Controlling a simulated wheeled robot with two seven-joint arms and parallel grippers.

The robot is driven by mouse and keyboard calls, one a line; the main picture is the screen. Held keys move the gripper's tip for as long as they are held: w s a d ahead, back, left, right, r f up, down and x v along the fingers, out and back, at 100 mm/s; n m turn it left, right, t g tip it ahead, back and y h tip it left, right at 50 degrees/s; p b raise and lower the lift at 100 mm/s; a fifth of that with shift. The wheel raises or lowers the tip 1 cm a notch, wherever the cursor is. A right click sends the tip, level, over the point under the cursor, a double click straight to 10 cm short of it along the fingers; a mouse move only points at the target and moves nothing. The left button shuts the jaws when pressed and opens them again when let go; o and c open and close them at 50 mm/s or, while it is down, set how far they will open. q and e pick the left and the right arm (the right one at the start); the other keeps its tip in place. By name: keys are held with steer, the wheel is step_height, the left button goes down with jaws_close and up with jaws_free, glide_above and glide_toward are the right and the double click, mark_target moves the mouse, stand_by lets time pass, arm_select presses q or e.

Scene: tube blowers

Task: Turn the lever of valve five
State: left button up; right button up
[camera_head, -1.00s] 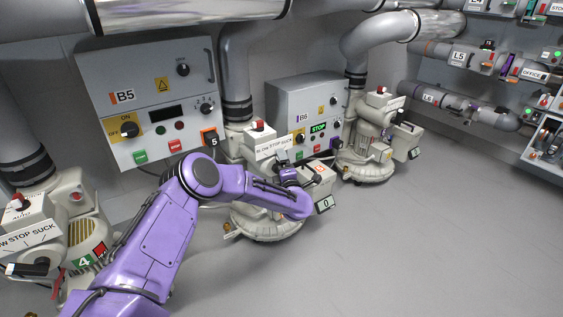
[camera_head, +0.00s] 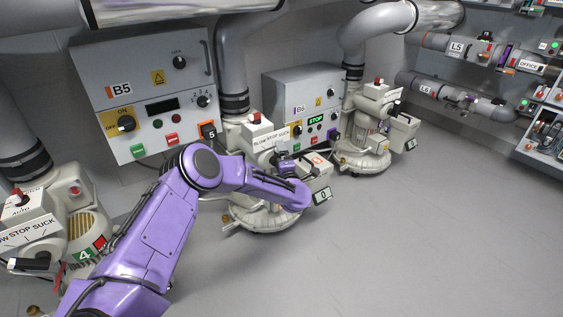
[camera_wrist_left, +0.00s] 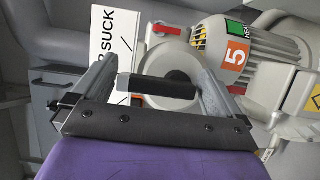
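The blower with valve five (camera_head: 262,217) stands below the B5 cabinet, with its BLOW STOP SUCK plate (camera_head: 268,141) on top. In the left wrist view its motor carries an orange 5 label (camera_wrist_left: 235,55). The black lever (camera_wrist_left: 158,87) lies across the middle of that view, in front of a round grey hub. My left gripper (camera_wrist_left: 150,66) is open, with one finger near each end of the lever's length; I cannot tell whether either touches it. In the head view the left gripper (camera_head: 287,166) is at the valve, and the lever is hard to make out. My right gripper is out of view.
Blower four (camera_head: 85,235) stands at the left, close to my left arm. Another blower (camera_head: 362,150) stands to the right under the B6 cabinet (camera_head: 300,95). The B5 cabinet (camera_head: 118,72) is on the wall behind. The floor (camera_head: 420,240) at the right is clear.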

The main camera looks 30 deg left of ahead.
arm_select(q)
steer(key=p+v, duration=0.3)
steer(key=v, duration=0.7)
steer(key=shift+s+d, duration=0.15)
